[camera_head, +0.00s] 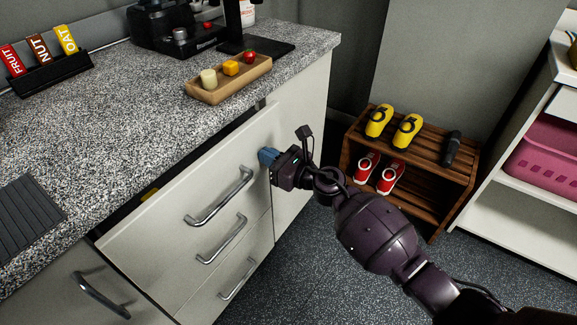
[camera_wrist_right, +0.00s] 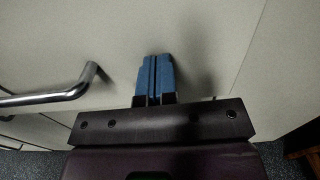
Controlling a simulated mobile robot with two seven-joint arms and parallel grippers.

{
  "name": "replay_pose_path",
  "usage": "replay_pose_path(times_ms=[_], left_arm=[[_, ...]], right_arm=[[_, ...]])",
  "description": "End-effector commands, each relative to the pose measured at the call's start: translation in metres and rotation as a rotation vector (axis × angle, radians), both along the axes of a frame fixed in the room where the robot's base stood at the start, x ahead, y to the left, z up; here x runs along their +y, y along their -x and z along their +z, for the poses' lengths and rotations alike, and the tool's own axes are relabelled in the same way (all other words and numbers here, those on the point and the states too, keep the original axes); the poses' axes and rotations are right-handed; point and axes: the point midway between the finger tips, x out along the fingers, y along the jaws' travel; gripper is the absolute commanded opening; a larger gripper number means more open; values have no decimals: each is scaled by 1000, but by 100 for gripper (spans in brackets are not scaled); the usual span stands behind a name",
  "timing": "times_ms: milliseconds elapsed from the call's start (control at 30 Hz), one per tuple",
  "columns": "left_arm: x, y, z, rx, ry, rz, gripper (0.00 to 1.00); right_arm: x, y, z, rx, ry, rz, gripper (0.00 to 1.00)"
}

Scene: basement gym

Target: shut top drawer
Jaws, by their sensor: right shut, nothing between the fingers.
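The top drawer (camera_head: 150,225) is pulled out a little from under the speckled counter, with a dark gap above its front and a bit of something yellow inside. Its metal bar handle (camera_head: 218,197) also shows at the left of the right wrist view (camera_wrist_right: 55,95). My right gripper (camera_head: 266,156) is shut and empty, its blue fingertips at the upper right part of the drawer front, to the right of the handle. In the wrist view the blue fingers (camera_wrist_right: 154,78) are together against or very near the pale front; I cannot tell whether they touch. My left gripper is out of view.
A wooden tray (camera_head: 215,97) with small food pieces stands on the counter near its edge. A coffee machine (camera_head: 175,25) and a bar holder (camera_head: 45,75) are behind. A wooden shoe rack (camera_head: 405,190) stands right of the cabinet. Two lower drawers sit below; floor is clear between.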

Motion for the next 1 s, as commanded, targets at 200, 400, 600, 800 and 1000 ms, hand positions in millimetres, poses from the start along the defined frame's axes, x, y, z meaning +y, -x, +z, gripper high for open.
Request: replay_pose_path(times_ms=[200,400,600,800,1000], left_arm=[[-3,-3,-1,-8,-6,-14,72],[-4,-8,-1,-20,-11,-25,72],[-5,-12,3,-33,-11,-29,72],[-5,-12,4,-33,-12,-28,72],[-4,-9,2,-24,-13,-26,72]], right_arm=[[29,-22,-4,4,0,1,0],[40,-31,-2,3,0,0,0],[44,-34,0,-1,-1,-1,0],[44,-35,3,-3,-3,-2,0],[43,-35,4,-4,-4,-3,0]])
